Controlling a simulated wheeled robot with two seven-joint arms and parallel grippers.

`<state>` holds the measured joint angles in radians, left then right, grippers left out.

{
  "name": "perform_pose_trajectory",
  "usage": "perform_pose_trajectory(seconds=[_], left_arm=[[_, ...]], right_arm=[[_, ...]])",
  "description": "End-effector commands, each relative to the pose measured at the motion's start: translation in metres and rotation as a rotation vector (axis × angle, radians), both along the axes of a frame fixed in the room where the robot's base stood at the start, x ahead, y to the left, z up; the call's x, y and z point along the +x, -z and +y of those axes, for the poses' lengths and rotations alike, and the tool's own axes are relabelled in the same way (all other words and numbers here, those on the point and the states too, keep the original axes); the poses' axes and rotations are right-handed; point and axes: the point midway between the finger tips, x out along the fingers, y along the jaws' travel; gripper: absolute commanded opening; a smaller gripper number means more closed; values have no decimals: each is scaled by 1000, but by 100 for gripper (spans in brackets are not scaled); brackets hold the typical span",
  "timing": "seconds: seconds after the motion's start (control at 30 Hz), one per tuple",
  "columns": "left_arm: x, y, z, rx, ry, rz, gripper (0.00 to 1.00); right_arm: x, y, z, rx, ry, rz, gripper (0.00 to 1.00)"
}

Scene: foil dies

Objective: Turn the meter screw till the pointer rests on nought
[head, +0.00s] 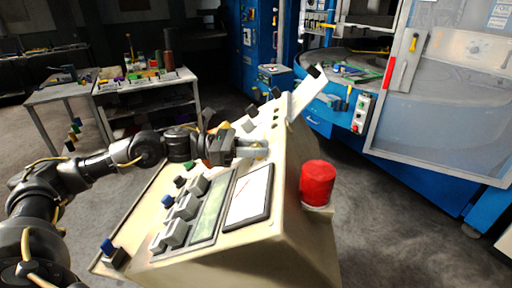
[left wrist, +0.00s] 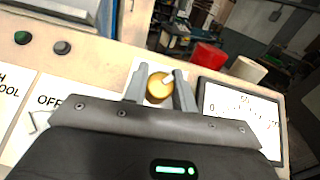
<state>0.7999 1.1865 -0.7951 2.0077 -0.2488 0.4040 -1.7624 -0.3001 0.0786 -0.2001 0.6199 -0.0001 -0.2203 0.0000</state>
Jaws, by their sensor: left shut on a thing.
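The meter screw (left wrist: 158,84) is a round brass knob with a pale slot on a white plate in the left wrist view. My left gripper (left wrist: 159,92) is shut on it, one finger on each side. In the head view my left gripper (head: 256,150) reaches the console panel just above the meter (head: 247,196). The meter has a white face and dark frame; it also shows in the left wrist view (left wrist: 242,116), right of the screw, with a 0 near its left end. A thin reddish line shows on its face in the head view. Its exact reading cannot be told.
A large red button (head: 318,184) stands on the console's right side. Grey switches (head: 182,207) and a greenish display (head: 212,207) lie left of the meter. A blue machine (head: 440,150) stands behind at right. A table with bottles (head: 148,80) stands at back left.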

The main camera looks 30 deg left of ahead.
Motion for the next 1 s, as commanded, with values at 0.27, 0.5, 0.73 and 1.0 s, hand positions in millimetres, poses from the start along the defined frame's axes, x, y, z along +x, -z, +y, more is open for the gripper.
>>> perform_pose_trajectory(seconds=[0.27, 0.5, 0.73, 1.0], left_arm=[[-1, 2, 0, -8, -34, 23, 4], [0, 3, 0, -38, -154, 100, 4], [0, 0, 0, -76, -305, 200, 4], [1, -3, 1, -114, -458, 301, 4]], right_arm=[[0, 6, 1, 2, 1, 0, 57], [0, 20, 1, 1, 1, 0, 57], [0, 23, 0, 0, 1, 0, 57], [0, 14, -3, -3, -1, 0, 57]])
